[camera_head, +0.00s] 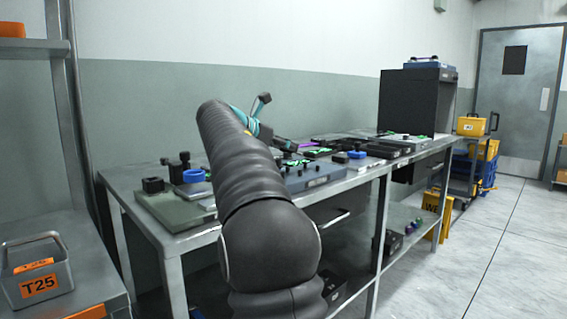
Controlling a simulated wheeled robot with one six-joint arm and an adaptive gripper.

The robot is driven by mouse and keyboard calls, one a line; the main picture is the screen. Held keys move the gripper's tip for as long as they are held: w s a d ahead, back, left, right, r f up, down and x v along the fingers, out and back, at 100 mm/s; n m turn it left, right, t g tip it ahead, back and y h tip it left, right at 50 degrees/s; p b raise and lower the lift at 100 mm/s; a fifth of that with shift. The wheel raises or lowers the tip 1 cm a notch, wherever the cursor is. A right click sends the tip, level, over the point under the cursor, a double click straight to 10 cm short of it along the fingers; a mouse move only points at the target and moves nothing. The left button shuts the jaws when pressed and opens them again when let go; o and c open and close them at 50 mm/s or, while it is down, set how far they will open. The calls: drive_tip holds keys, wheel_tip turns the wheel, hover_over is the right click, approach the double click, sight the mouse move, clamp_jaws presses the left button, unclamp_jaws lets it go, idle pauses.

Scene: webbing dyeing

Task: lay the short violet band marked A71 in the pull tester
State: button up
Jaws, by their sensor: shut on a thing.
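My dark arm reaches from the foreground over the bench, and my gripper (287,143) is at its far end, low over the bench's back half. It is shut on a small violet strip (293,147), which looks like the short violet band. The band is too small to read the mark A71, and my arm and gripper hide part of it. Several test devices stand on the bench; I cannot tell for sure which is the pull tester.
The metal bench (128,175) is crowded, with a green-grey fixture (172,207) and blue ring (193,176) at its left end. A black cabinet (408,100) stands at the far end. A T25 box (37,273) is at lower left. Floor (480,260) on the right is clear.

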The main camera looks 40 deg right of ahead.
drive_tip(key=shift+f+b, duration=0.7)
drive_tip(key=shift+f, duration=1.3)
drive_tip(key=shift+f, duration=0.6)
drive_tip(key=o, duration=1.1)
drive_tip(key=shift+o, duration=0.2)
drive_tip(key=shift+r, duration=0.1)
drive_tip(key=shift+r, duration=0.35)
drive_tip(key=p+v, duration=0.1)
drive_tip(key=v, duration=1.1)
drive_tip(key=shift+r, duration=0.1)
